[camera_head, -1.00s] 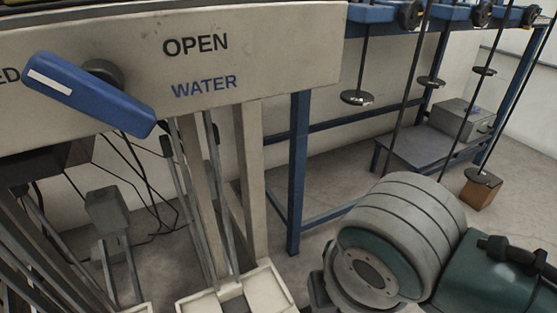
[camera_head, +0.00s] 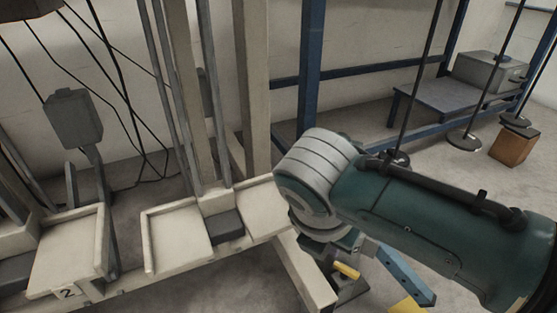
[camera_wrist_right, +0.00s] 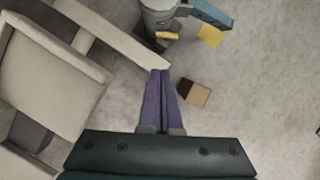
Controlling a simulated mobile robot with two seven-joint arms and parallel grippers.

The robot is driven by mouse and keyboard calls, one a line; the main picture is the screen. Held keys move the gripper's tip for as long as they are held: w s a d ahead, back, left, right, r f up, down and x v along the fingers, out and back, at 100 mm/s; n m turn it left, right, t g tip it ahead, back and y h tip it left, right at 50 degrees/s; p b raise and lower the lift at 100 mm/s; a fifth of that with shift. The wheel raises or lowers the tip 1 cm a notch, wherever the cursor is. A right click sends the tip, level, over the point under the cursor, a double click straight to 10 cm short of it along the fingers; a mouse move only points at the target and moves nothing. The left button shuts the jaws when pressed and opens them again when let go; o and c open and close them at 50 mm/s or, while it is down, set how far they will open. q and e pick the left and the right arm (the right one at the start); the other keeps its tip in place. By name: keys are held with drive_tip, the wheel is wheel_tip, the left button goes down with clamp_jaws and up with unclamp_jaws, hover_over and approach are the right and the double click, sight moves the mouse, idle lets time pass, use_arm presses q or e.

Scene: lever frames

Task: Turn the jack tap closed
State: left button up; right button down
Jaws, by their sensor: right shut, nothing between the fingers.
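My right gripper (camera_wrist_right: 160,74) is shut and empty in the wrist view, its two purple fingers together. In the head view my right arm covers the fingers. A grey, round-bodied jack (camera_wrist_right: 158,16) stands on the floor beyond the fingertips, with a short yellow lever, seemingly its tap (camera_wrist_right: 168,36), on its side. The fingertips look apart from the tap. In the head view the yellow tap (camera_head: 346,271) shows just below my right wrist, and much of the jack is hidden. A blue bar (camera_head: 405,275) sticks out beside it. My left gripper is not in view.
A cream frame with trays (camera_head: 178,240) stands left of the jack, one foot beam running close to it. A wooden block (camera_wrist_right: 195,92) lies right of my fingers. A yellow piece (camera_wrist_right: 210,36) lies near the blue bar. Bare floor (camera_wrist_right: 265,85) is at right.

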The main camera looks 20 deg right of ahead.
sight(346, 272)
use_arm(q)
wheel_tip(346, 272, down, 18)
drive_tip(key=b, duration=1.6)
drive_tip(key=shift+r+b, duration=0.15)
drive_tip(key=shift+b, duration=0.25)
use_arm(e)
drive_tip(key=x, duration=1.8)
drive_tip(key=shift+f, duration=0.3)
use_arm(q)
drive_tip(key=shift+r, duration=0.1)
use_arm(e)
drive_tip(key=shift+d, duration=0.1)
